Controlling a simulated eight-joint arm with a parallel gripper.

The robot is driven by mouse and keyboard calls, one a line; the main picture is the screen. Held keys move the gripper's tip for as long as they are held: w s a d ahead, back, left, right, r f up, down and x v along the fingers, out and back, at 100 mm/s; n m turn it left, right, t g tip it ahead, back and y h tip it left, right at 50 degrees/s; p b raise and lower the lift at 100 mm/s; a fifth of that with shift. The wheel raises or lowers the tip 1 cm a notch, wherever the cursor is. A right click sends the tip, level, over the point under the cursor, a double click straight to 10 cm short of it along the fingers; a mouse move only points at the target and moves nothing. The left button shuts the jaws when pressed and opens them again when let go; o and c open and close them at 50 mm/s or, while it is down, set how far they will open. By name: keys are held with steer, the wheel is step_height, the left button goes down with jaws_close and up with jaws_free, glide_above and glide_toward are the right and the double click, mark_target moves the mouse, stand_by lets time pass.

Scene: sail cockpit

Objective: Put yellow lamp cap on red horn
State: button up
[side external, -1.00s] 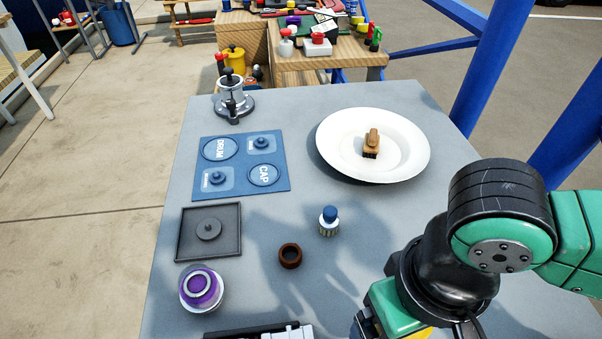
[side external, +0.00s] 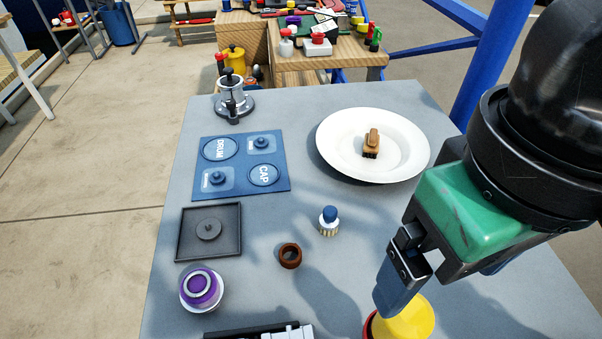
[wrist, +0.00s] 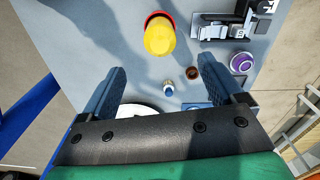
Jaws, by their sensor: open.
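The yellow lamp cap (side external: 408,318) is at the bottom edge of the side view, partly cut off and partly behind my finger. A red rim (side external: 370,325) shows at its lower left. In the wrist view the yellow cap (wrist: 160,40) is whole, with a red round part (wrist: 157,16) at its far end. They look in contact, but I cannot tell how they are joined or whether the red part is the horn. My gripper (wrist: 166,72) is open and empty, its fingers wide apart, with the cap beyond the fingertips. In the side view my gripper (side external: 390,302) overlaps the cap.
A small blue-topped bottle (side external: 329,222), a brown ring (side external: 290,256) and a purple-and-white round part (side external: 202,289) stand nearby. A white plate (side external: 330,150) holds a brush. A blue mat (side external: 278,188), a dark tray (side external: 238,232) and a black-and-white device (side external: 262,332) are farther left.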

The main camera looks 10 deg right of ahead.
steer(key=shift+r, duration=0.4)
steer(key=shift+w+d+r, duration=0.1)
steer(key=shift+w+d, duration=0.05)
steer(key=w+d+f+t, duration=0.2)
steer(key=w+d, duration=0.2)
steer(key=d, duration=0.3)
steer(key=w+d+f+m+t, duration=0.1)
steer(key=w+d+f+t, duration=0.1)
steer(key=d, duration=0.6)
steer(key=w+d+f+t, duration=0.3)
steer(key=w+d, duration=0.2)
steer(key=d, duration=0.3)
steer(key=shift+w+f+m, duration=0.3)
steer(key=shift+w+m, duration=0.1)
